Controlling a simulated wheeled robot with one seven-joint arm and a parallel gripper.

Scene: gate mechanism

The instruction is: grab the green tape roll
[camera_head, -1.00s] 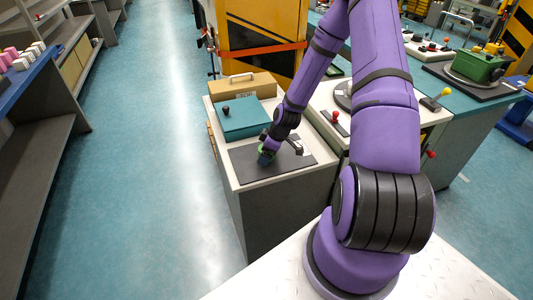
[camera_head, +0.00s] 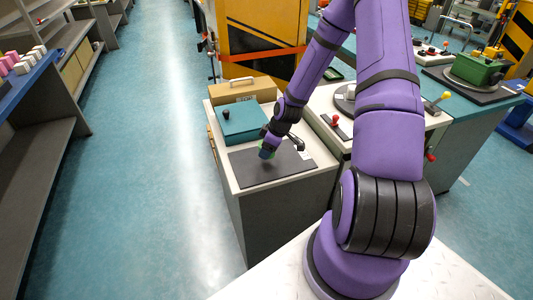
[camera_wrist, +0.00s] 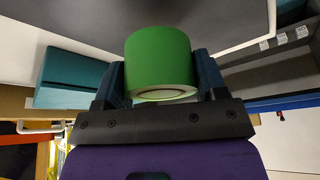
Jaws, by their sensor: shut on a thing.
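The green tape roll (camera_wrist: 158,60) is large in the middle of the wrist view, between the two fingers of my gripper (camera_wrist: 160,78). The fingers press on its left and right sides, so my gripper is shut on it. In the head view my gripper (camera_head: 268,149) is over the dark mat (camera_head: 272,168) on the white-topped cabinet. The roll appears to be held above the mat.
A teal box (camera_head: 243,124) with a dark knob stands behind the mat, with a tan case (camera_head: 240,90) behind it. A red-knobbed lever (camera_head: 335,121) is on the counter to the right. The mat's front part is clear.

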